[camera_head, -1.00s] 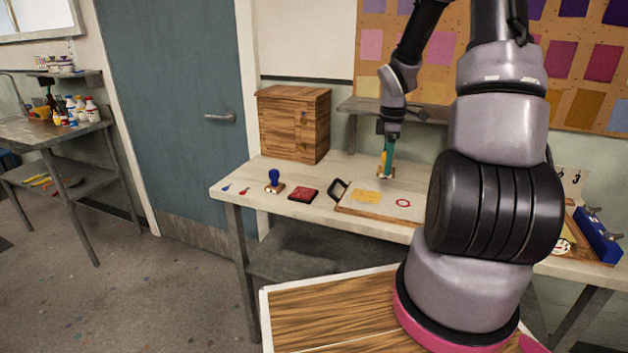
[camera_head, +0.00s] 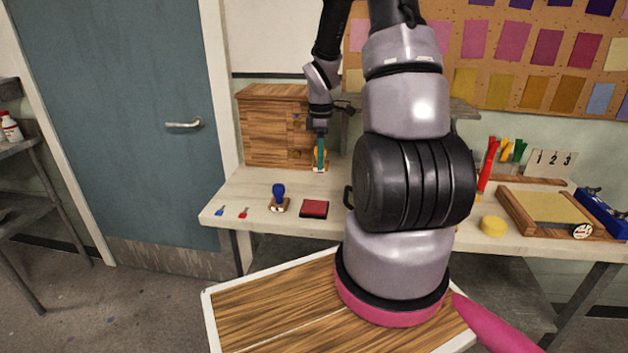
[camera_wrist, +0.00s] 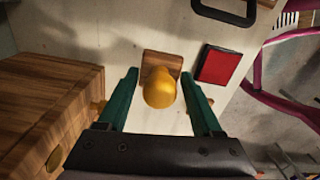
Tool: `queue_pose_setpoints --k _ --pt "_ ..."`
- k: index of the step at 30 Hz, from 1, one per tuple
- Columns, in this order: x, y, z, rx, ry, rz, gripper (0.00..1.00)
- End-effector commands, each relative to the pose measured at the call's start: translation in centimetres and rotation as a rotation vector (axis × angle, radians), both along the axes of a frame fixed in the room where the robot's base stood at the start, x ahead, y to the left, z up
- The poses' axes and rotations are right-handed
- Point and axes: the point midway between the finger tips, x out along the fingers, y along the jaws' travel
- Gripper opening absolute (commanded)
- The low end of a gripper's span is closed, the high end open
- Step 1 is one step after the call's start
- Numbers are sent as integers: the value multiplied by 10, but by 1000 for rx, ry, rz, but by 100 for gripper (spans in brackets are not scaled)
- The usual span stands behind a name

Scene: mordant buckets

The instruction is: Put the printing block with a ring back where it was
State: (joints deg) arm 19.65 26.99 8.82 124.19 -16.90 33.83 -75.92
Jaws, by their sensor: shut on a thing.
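My gripper (camera_head: 319,163) is shut on a printing block with a yellow handle (camera_wrist: 160,88) and a small wooden base (camera_wrist: 162,63). The green fingers stand on either side of it in the wrist view. The base also shows under the fingers in the head view (camera_head: 319,170), in front of the wooden cabinet's right part. The block's underside is hidden, so its ring does not show. I cannot tell whether the base touches the table. A second block with a blue handle (camera_head: 279,193) stands upright on the table, left of the red pad (camera_head: 314,209).
The wooden cabinet (camera_head: 262,130) stands close to my gripper, at the left in the wrist view (camera_wrist: 45,105). Two small tools, blue (camera_head: 220,211) and red (camera_head: 243,212), lie near the table's left end. My arm hides the middle of the table.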

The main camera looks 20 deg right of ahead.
Motion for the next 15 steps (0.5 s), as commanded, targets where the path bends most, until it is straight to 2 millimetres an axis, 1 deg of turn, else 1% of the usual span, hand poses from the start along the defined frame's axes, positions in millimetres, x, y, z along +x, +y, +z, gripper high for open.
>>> queue_pose_setpoints --k 1,3,10,15 --pt "-1 1 -11 1 4 1 31" --pt "-1 1 -21 0 3 1 31" --pt "0 1 -39 0 1 1 31" --pt "-1 1 -64 0 3 2 31"
